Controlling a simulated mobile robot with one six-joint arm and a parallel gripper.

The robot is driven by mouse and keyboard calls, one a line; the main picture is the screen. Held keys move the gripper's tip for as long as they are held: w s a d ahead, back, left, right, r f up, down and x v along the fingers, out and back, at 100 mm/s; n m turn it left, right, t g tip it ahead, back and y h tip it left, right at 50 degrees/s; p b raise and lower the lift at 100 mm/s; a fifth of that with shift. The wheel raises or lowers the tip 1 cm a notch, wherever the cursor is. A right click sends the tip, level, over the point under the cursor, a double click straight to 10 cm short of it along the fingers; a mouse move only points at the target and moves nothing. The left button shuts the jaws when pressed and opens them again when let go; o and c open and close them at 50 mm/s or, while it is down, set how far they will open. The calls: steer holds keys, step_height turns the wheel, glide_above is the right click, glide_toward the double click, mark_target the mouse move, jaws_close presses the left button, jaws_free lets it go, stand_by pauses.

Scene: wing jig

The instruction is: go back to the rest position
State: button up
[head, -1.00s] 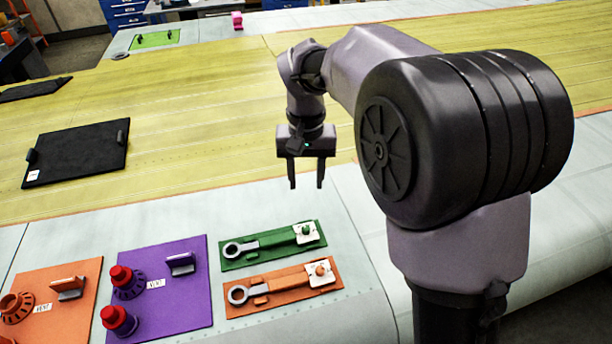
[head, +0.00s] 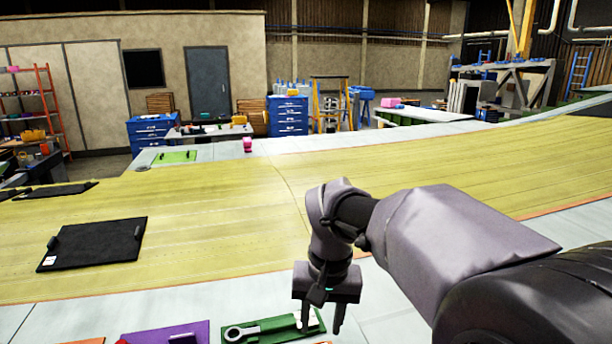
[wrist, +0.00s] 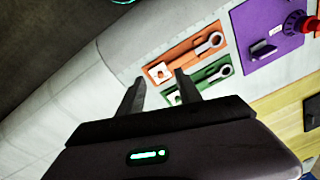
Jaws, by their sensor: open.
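My gripper (head: 320,318) is open and empty, pointing down at the lower middle of the head view. Its fingers overlap part of the green tool board (head: 265,328) in that view. In the wrist view my gripper (wrist: 158,88) shows two spread fingers with nothing between them. The green board (wrist: 215,80) and the orange tool board (wrist: 188,60) lie beyond the fingertips there, each bearing a grey wrench-shaped tool.
A purple board (wrist: 268,35) with a red knob lies beside the tool boards. A black mat (head: 95,245) lies on the yellow wing surface (head: 210,215). A pink object (head: 247,145) stands far back. The wing's middle is clear.

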steer(key=s+d+f+m+t+b, duration=0.2)
steer(key=s+d+f+b, duration=0.1)
steer(key=s+f+b, duration=0.4)
steer(key=s+d+f+m+t+y+b, duration=0.1)
steer(key=s+d+f+t+b, duration=0.1)
steer(key=s+d+f+b, duration=0.2)
steer(key=s+f+b, duration=0.3)
steer(key=s+b, duration=0.1)
steer(key=s, duration=0.3)
steer(key=shift+s+m+t, duration=0.15)
steer(key=shift+m+t, duration=0.25)
steer(key=shift+d, duration=0.1)
